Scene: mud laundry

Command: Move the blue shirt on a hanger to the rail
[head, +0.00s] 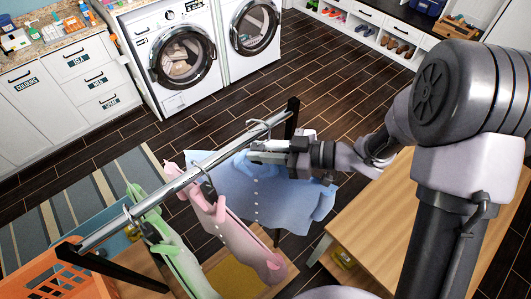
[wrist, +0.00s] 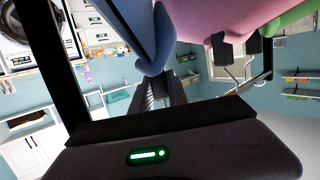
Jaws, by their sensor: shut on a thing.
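The blue shirt (head: 262,195) hangs below my gripper (head: 264,153), near the right end of the metal rail (head: 165,190). My gripper is shut at the top of its hanger, by the neck. The pale hook (head: 258,125) rises just above the gripper beside the rail; I cannot tell whether it rests on the bar. In the wrist view the blue shirt (wrist: 143,28) shows close above the jaws (wrist: 158,92), and the fingertips are partly hidden.
A pink shirt (head: 228,232) and a green shirt (head: 170,250) hang on the rail to the left. An orange crate (head: 40,265) stands at lower left. A wooden bench (head: 375,225) is at right. Washers (head: 175,60) stand behind, with open dark floor between.

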